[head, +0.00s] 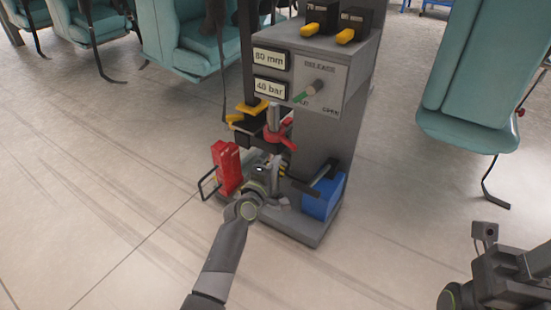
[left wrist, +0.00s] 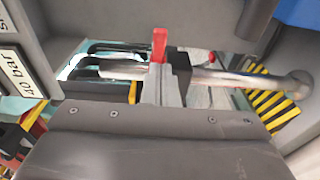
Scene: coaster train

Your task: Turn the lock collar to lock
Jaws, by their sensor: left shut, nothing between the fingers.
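The lock collar (head: 280,137) is a red ring with lever arms around an upright metal rod (head: 273,115), low on the front of the grey column. My left gripper (head: 273,165) is shut and empty, just below the collar and close to the rod. In the left wrist view the rod (left wrist: 232,78) runs across sideways, and a red lever arm (left wrist: 159,45) stands at the shut fingertips (left wrist: 172,82). I cannot tell whether they touch. My right arm's wrist (head: 495,265) shows at the lower right; its fingertips are hidden.
A red block (head: 226,166) and a blue box (head: 325,195) flank the rod on the grey base (head: 310,232). Teal seats stand around; the left floor is clear.

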